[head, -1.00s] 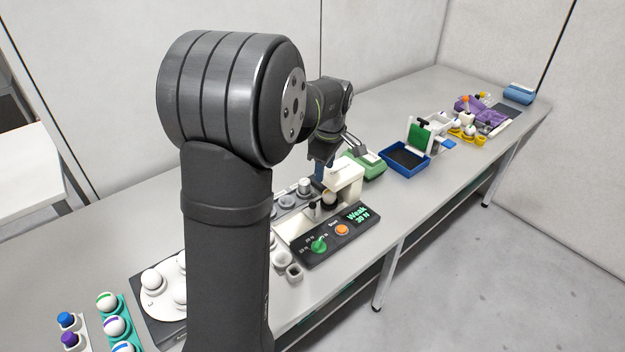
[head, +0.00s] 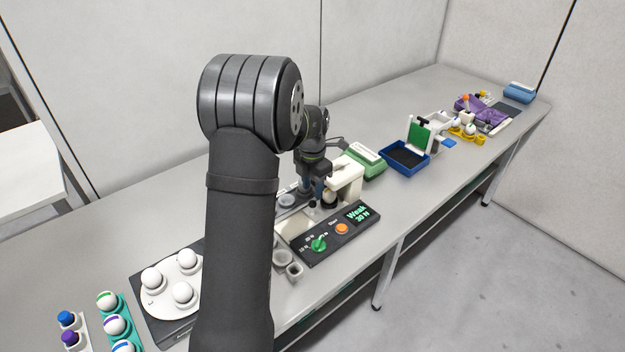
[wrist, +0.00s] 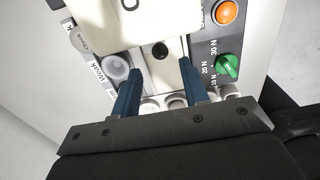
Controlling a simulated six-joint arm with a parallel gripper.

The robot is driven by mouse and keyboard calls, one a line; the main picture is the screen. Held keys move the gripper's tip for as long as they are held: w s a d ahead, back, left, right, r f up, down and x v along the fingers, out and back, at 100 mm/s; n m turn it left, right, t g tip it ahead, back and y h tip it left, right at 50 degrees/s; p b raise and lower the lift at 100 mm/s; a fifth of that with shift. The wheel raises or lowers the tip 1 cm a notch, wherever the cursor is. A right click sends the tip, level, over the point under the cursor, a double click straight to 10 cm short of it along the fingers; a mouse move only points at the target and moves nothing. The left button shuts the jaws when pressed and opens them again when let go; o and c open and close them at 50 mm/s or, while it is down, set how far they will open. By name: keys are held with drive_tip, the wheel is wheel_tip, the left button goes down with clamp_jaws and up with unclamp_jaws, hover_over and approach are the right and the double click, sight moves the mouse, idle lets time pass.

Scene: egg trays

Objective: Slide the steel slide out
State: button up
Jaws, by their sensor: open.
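The testing device has a pale slide plate (head: 296,224) with a small black knob (head: 312,205), in front of its cream press housing (head: 347,179). I take this plate for the steel slide. In the wrist view the black knob (wrist: 160,50) stands on the plate (wrist: 160,72), between the tips of my gripper's blue fingers. My gripper (wrist: 160,66) is open, with one finger on each side of the knob and a gap to it on both sides. In the head view my gripper (head: 314,196) is just above the device, partly behind my arm.
The control panel has a green dial (head: 319,243), an orange button (head: 342,229) and a display reading "Weak 30 N". Labelled round cups (wrist: 115,68) line the device's other side. A white egg turntable (head: 170,301) stands at left, a blue tray (head: 405,160) beyond the device.

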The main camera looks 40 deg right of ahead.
sight(313, 201)
drive_tip(key=shift+f, duration=3.45)
drive_tip(key=shift+f, duration=0.25)
drive_tip(key=c, duration=0.8)
drive_tip(key=shift+a, duration=4.4)
drive_tip(key=o, duration=0.8)
drive_tip(key=shift+r, duration=3)
